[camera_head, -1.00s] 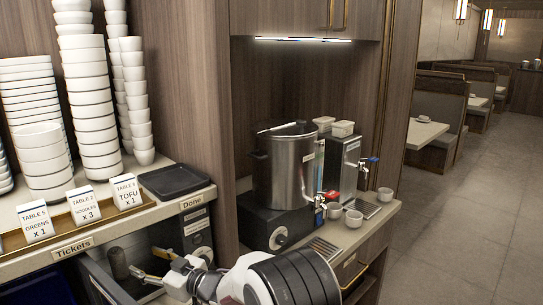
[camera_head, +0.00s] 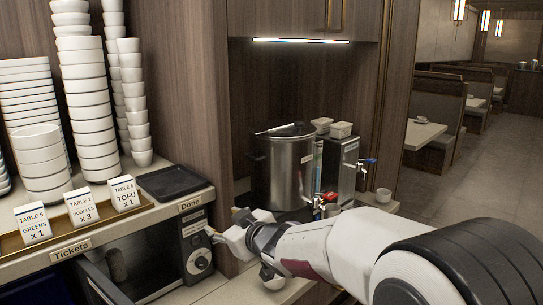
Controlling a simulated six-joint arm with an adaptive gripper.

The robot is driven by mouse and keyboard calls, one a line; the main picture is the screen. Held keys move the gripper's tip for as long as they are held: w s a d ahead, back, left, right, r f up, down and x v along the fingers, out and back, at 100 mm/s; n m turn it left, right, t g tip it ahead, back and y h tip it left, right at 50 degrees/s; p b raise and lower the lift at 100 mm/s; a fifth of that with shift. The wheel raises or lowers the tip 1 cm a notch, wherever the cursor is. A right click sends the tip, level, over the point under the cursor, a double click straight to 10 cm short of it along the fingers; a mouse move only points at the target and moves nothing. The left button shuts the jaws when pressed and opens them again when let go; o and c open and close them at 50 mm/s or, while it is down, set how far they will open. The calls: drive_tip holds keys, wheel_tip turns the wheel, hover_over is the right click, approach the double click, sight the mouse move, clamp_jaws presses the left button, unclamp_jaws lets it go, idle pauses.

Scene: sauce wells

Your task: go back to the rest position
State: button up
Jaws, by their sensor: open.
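My gripper (camera_head: 213,234) is at the lower middle, at the end of my white and black arm, which reaches in from the lower right. It is small in the picture, in front of the dark appliance with a dial (camera_head: 196,248) under the left counter. The gripper is open, and I see nothing held in it. I cannot tell how far it is from the appliance.
On the left counter stand stacked white bowls (camera_head: 92,120), ticket cards (camera_head: 82,206) and a black tray (camera_head: 172,182). A steel pot (camera_head: 285,170) and a tap dispenser (camera_head: 340,165) stand behind my arm. The aisle floor (camera_head: 460,195) at right is clear.

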drive_tip(key=s+d+r+m+g+h, duration=0.1)
drive_tip(key=s+d+m+h, duration=0.25)
drive_tip(key=s+d, duration=0.6)
drive_tip(key=s+d+r+m+h, duration=0.1)
drive_tip(key=s+d+m+h, duration=0.4)
drive_tip(key=d, duration=0.8)
drive_tip(key=s+d+f+g, duration=0.1)
drive_tip(key=s+d+f, duration=0.1)
drive_tip(key=s, duration=0.6)
drive_tip(key=s+d+f+m+g, duration=0.1)
drive_tip(key=s+f+g, duration=0.1)
drive_tip(key=s, duration=0.7)
drive_tip(key=s+d+f+g, duration=0.2)
drive_tip(key=s+f, duration=0.1)
drive_tip(key=s, duration=0.6)
drive_tip(key=shift+d+f+m+y, duration=0.2)
drive_tip(key=shift+d+m+y, duration=0.15)
